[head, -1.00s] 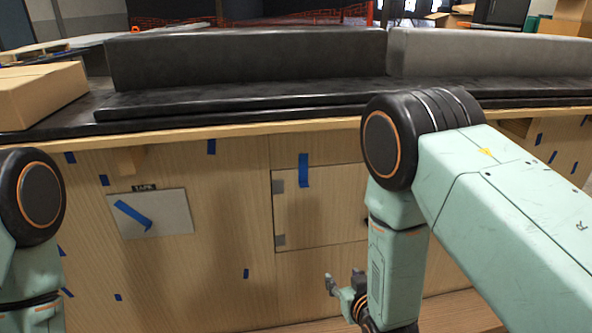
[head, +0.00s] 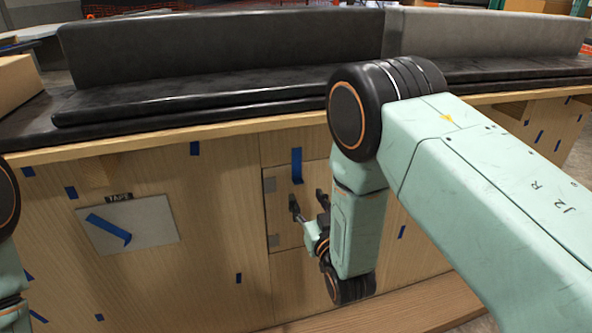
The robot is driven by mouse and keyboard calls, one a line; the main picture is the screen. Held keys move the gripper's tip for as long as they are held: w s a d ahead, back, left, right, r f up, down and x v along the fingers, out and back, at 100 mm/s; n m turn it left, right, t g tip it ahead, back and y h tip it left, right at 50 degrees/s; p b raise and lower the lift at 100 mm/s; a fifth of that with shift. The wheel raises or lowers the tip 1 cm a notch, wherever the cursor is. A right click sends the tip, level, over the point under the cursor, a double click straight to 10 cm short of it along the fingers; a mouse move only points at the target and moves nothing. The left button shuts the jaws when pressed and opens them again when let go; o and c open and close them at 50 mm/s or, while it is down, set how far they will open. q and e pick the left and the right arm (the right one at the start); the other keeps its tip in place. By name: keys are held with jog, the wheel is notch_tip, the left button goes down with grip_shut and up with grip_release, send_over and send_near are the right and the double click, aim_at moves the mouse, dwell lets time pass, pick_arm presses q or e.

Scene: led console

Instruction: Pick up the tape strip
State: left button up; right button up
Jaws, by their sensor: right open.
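A blue tape strip (head: 108,228), bent at its lower end, is on a grey plate (head: 150,232) marked TAPE on the wooden console front at left. Another blue tape strip (head: 297,165) is at the top edge of the small wooden door (head: 285,222). My right gripper (head: 307,203) is open and empty, in front of the door just below that strip; whether it touches the door I cannot tell. My left gripper is out of view; only part of my left arm shows at the left edge.
The wooden console front (head: 205,235) carries several smaller blue tape pieces. A black padded bench top (head: 220,105) overhangs it. A wooden ledge (head: 400,308) runs along the bottom. A cardboard box (head: 15,82) sits at the upper left.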

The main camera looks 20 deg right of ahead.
aim_at(297, 179)
jog(key=w+b, duration=0.1)
jog(key=w, duration=0.1)
jog(key=w+b, duration=0.1)
jog(key=w, duration=0.2)
jog(key=shift+d+r, duration=0.1)
jog(key=shift+r, duration=0.1)
jog(key=shift+w+f, duration=0.1)
jog(key=shift+w, duration=0.35)
jog(key=shift+s, duration=0.15)
jog(key=shift+c, duration=1.2)
jog(key=c, duration=0.4)
jog(key=shift+c, duration=1)
